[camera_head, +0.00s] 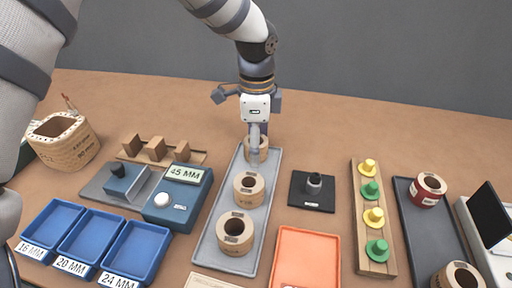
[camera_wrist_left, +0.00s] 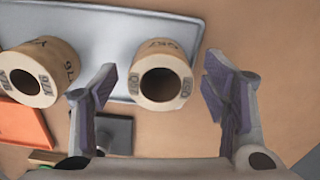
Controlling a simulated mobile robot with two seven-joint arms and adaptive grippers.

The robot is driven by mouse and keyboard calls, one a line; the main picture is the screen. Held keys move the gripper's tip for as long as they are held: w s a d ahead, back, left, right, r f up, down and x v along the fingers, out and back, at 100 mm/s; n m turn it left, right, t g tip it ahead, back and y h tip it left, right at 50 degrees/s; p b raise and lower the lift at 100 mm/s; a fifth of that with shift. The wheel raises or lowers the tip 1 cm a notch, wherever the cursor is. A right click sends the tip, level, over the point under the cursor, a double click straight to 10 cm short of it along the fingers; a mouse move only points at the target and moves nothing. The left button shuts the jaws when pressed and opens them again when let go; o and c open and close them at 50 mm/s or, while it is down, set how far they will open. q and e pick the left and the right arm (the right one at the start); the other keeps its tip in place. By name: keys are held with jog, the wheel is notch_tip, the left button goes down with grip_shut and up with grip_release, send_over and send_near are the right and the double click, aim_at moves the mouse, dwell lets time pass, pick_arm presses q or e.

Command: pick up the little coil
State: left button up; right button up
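Three tan coils stand in a row on the long grey tray (camera_head: 208,243). The little coil (camera_head: 263,152) is at the far end, partly hidden behind my left gripper (camera_head: 255,142). The middle coil (camera_head: 249,188) and the largest coil (camera_head: 235,234) stand nearer. In the left wrist view, my left gripper (camera_wrist_left: 158,68) is open, its two fingers spread to either side of the little coil (camera_wrist_left: 177,82) with visible gaps. The middle coil (camera_wrist_left: 60,66) lies to the left there. My right gripper is not in view.
Left of the tray are a blue 45 MM gauge (camera_head: 178,199), blue bins (camera_head: 133,251) and a wooden rack (camera_head: 156,148). To the right are a black pad (camera_head: 312,191), an orange tray (camera_head: 306,262), a peg board (camera_head: 373,215) and a dark tray (camera_head: 430,235). Free table lies behind.

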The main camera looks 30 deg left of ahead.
pick_arm(q)
jog(key=c, duration=1.2)
jog(key=shift+r, duration=0.1)
